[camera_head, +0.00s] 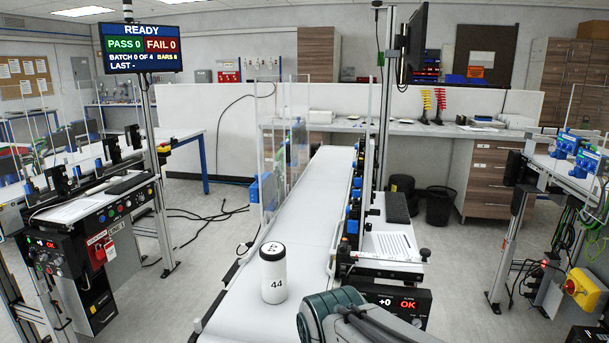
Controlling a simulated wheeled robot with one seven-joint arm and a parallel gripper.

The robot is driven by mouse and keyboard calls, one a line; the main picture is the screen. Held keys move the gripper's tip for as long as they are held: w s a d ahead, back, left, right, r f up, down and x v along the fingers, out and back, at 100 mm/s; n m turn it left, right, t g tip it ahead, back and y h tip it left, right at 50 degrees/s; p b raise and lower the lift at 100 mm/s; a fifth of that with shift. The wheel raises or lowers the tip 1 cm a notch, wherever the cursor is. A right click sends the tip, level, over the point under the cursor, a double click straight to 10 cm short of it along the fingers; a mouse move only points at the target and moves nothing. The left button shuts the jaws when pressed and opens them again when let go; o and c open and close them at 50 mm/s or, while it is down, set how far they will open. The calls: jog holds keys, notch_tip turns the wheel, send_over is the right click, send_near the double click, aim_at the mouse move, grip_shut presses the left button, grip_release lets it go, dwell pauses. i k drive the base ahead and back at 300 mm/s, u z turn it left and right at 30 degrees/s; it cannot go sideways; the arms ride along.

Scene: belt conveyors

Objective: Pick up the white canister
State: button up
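The white canister (273,278) stands upright on the near end of the middle conveyor belt (310,205). My gripper is not in view.
A clear guard panel (272,165) stands along the belt's left side. Blue sensor blocks and a control box (395,303) reading OK line its right side. The belt beyond the canister is empty. A bin (440,205) and floor cables (205,215) lie farther off.

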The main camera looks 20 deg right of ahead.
aim_at(273, 255)
jog(key=k, duration=1)
jog(key=z, duration=1.45)
jog(key=i, duration=4.8)
jog(key=u, duration=2.4)
